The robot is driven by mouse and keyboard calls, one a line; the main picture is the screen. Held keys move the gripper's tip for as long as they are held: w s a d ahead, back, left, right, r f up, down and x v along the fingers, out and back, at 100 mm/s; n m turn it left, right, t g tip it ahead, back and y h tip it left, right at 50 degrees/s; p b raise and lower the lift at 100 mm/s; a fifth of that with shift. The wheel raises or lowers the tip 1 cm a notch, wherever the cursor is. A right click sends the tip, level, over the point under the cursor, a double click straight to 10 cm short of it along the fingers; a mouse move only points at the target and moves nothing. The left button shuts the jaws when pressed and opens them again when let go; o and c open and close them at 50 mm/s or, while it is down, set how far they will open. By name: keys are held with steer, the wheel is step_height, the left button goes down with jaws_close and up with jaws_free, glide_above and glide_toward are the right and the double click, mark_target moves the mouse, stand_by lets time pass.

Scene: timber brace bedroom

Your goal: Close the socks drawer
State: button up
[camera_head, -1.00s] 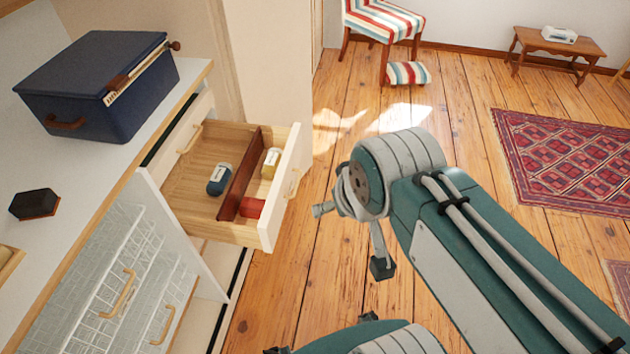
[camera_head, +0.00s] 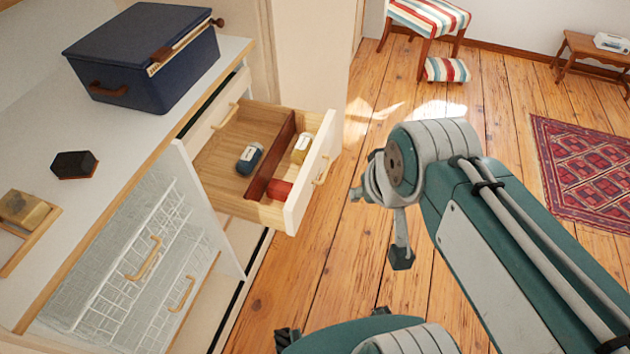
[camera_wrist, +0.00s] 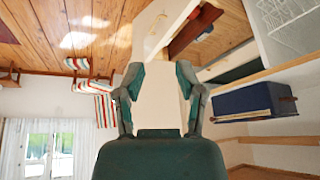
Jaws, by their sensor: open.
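The drawer (camera_head: 312,172) stands pulled out from the cabinet at the left of the head view, with a white front and a wooden handle (camera_head: 321,170). A brown divider (camera_head: 270,160) splits it. A dark blue roll (camera_head: 249,158) lies left of the divider. A cream-yellow roll (camera_head: 301,148) and a red one (camera_head: 279,189) lie right of it. In the wrist view, which is turned over, the drawer front (camera_wrist: 170,22) shows at the top. My gripper (camera_wrist: 158,78) is open and empty, its fingers spread below the drawer front in that picture. Whether it touches is not clear.
A navy box (camera_head: 145,55) and a dark small block (camera_head: 74,164) sit on the cabinet top (camera_head: 115,135). A panel with wire-like baskets (camera_head: 130,270) stands below. Wooden floor between is clear.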

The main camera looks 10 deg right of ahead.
steer(key=w+f+m+y, duration=0.1)
steer(key=w, duration=0.1)
steer(key=w+a+f+m+g+y, duration=0.1)
steer(key=w+f+m, duration=0.1)
steer(key=w+f+m+g, duration=0.1)
steer(key=w+f, duration=0.1)
steer(key=shift+a+f+m+y, duration=0.15)
steer(key=shift+a+m+y, duration=0.1)
steer(key=shift+m+y, duration=0.15)
jaws_close()
steer(key=w+f+m+g+y, duration=0.1)
steer(key=w+f+m+y, duration=0.2)
steer(key=w+f+m, duration=0.35)
steer(key=m+t+y, duration=0.2)
steer(key=m, duration=1)
glide_toward(303, 206)
steer(key=x, duration=0.5)
steer(key=shift+f, duration=0.5)
steer(key=shift+w+a, duration=0.25)
steer(key=shift+a, duration=0.3)
